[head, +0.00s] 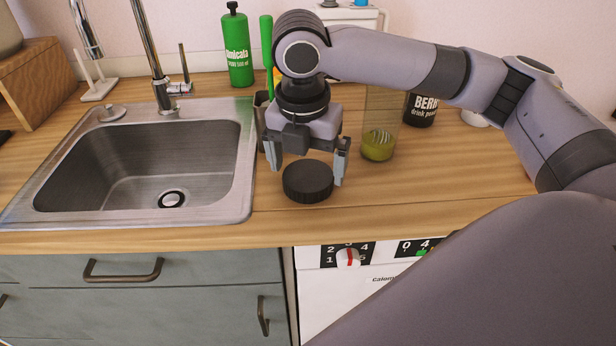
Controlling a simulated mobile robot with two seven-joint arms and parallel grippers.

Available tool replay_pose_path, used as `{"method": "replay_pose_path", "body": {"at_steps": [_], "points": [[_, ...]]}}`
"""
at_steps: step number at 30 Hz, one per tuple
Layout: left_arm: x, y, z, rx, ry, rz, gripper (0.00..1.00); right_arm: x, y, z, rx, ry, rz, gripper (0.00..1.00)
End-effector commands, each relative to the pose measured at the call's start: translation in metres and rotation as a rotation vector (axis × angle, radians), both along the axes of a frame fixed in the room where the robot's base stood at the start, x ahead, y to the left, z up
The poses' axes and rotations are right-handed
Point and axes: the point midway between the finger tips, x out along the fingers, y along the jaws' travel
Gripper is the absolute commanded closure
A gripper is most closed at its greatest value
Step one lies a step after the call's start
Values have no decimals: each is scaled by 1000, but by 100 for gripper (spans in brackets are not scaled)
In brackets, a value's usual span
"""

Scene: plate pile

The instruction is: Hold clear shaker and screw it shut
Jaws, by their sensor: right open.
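The clear shaker (379,140) stands upright on the counter, with green-yellow contents at the bottom and a whisk-like shape inside. Its upper part is partly behind my right arm, and no lid shows on it. A round black lid (307,184) lies flat on the counter to the left of and nearer than the shaker. My right gripper (307,171) points down over the lid with its fingers apart, one on each side of it. I cannot tell whether the fingers touch the lid. My left gripper is not in view.
A steel sink (140,165) with a tap is on the left. Behind stand a green bottle (237,48), a dark holder with a green-handled utensil (266,45), and a black drink powder tub (421,110). The wooden counter right of the shaker is mostly clear.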

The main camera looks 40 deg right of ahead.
Motion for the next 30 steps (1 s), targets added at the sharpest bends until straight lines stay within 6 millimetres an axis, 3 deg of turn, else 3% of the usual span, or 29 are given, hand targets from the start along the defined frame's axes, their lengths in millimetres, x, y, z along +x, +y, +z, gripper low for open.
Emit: {"method": "replay_pose_path", "body": {"at_steps": [5,16,20,30], "points": [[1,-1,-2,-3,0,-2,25,1,-2,-19,0,0,-1,0],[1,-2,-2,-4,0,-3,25,1,-2,-20,1,-1,0,0],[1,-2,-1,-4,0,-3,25,1,-2,-20,1,-1,0,42],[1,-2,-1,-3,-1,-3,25,1,-2,-19,1,-1,0,43]]}}
